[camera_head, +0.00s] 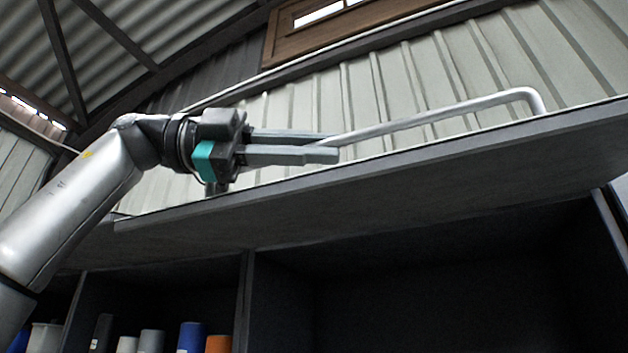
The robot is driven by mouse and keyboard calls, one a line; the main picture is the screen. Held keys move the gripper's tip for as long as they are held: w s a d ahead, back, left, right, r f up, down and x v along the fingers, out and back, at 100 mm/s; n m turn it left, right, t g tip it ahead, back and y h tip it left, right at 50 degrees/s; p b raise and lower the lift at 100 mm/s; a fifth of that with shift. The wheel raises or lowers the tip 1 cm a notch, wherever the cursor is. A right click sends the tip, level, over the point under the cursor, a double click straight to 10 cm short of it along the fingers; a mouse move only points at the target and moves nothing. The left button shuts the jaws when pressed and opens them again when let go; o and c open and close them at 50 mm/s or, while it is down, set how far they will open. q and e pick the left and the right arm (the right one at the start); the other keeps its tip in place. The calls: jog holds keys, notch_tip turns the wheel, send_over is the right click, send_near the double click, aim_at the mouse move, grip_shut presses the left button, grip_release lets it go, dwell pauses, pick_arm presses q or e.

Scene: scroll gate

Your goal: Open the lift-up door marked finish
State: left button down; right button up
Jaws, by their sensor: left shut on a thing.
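The lift-up door (400,180) shows as a long dark grey panel that stands out, tilted, above an open cabinet. No finish mark can be read on it. A long grey bar handle (440,115) runs along the door's upper side and bends down to it at the right end. My left gripper (328,147) reaches in from the left above the panel and is shut on the handle. Its fingers hide the handle's left part. My right gripper is not in view.
Below the door the cabinet is open, with dark compartments split by a divider (243,300). Several containers, including a blue one (192,336) and an orange one (218,344), stand in the lower left. The right compartment looks empty. A corrugated wall (370,85) rises behind.

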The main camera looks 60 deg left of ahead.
pick_arm(q)
jog(key=shift+r, duration=0.15)
dwell(0.3)
jog(key=c, duration=0.9)
grip_release()
jog(key=shift+a, duration=0.1)
jog(key=shift+v, duration=7.55)
